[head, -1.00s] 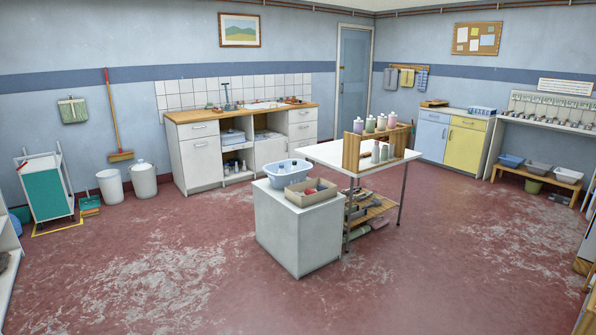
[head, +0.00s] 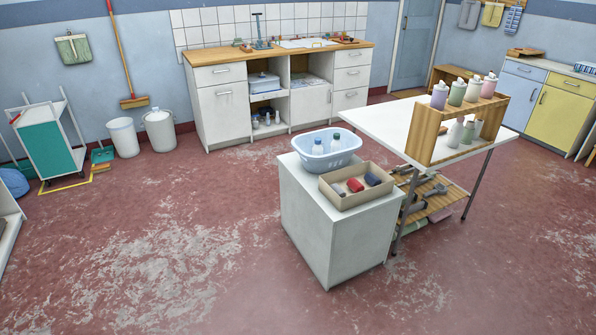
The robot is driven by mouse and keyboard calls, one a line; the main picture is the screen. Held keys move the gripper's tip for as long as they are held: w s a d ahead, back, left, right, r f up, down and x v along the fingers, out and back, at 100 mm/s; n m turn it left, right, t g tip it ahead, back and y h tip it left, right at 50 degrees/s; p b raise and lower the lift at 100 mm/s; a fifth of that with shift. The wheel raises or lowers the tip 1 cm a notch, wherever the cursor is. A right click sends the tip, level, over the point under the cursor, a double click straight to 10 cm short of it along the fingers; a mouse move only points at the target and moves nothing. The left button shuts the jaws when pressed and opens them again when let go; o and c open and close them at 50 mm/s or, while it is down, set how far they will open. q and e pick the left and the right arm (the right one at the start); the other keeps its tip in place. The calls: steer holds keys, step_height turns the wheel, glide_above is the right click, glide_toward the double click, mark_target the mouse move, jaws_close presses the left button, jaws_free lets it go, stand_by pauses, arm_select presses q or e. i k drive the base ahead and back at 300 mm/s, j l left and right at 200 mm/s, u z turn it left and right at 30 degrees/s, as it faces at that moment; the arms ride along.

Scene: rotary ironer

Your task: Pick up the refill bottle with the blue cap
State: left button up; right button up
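Two small pale bottles stand in a light blue basin (head: 327,161) on the white cabinet in the middle of the room. One is the left bottle (head: 318,148), the other the right bottle (head: 336,144). Their caps look bluish, but they are too small to tell which one is the blue-capped refill bottle. The basin's wall hides their lower parts. Neither of my grippers is in view.
A cardboard box (head: 345,199) with red and dark items sits beside the basin on the white cabinet (head: 313,240). A white table (head: 378,122) behind it holds a wooden rack (head: 424,139) with several pump bottles. Open red floor (head: 170,250) lies in front and left.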

mark_target(318, 149)
steer(key=i+l+z, duration=0.1)
steer(key=i, duration=0.35)
steer(key=i+l+z, duration=0.1)
steer(key=i, duration=0.3)
steer(key=i+l, duration=1.95)
steer(key=k+l+z, duration=0.05)
steer(key=l, duration=0.1)
